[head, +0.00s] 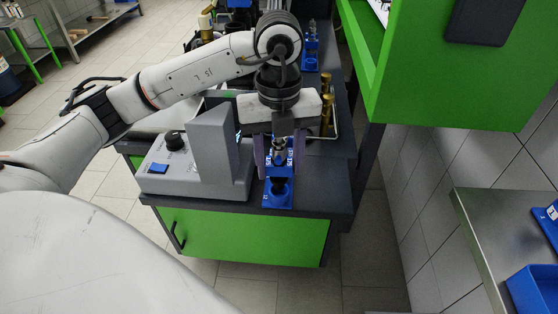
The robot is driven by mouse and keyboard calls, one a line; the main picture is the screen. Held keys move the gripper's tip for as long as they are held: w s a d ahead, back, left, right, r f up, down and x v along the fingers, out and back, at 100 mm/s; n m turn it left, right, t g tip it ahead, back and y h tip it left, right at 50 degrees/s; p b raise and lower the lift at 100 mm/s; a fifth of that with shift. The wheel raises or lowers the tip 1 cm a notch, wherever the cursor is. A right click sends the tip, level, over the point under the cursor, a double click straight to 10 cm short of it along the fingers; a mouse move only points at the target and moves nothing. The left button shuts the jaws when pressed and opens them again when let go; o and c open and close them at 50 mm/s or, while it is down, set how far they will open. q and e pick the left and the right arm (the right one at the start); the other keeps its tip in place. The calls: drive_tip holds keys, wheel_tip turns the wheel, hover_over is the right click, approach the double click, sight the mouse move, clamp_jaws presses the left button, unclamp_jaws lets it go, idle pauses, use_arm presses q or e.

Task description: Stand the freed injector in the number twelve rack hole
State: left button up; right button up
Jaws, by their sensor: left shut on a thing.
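My left gripper (276,157) reaches in over the grey bench and points down, its two purple-grey fingers shut around a small metallic injector (279,146). The injector looks upright, directly above or in a blue fixture (278,194) at the front edge of the bench; I cannot tell whether its lower end is clear of the fixture. The gripper body hides its upper part. A blue block with white markings (548,214), possibly the rack, is cut off at the right picture edge on a steel table; no number twelve hole can be read. My right gripper is out of view.
A grey tester with a black knob (190,160) stands close left of the gripper. Brass fittings and a bent metal pipe (327,110) are close on the right. A green cabinet (450,90) overhangs at the upper right. A blue bin (535,288) sits on the steel table (485,225).

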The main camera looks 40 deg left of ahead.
sight(279, 174)
use_arm(q)
drive_tip(key=shift+f, duration=0.1)
drive_tip(key=shift+f+b, duration=0.95)
drive_tip(key=shift+f, duration=0.2)
drive_tip(key=shift+f+b, duration=0.35)
drive_tip(key=shift+f, duration=0.05)
drive_tip(key=shift+c, duration=0.2)
idle(0.3)
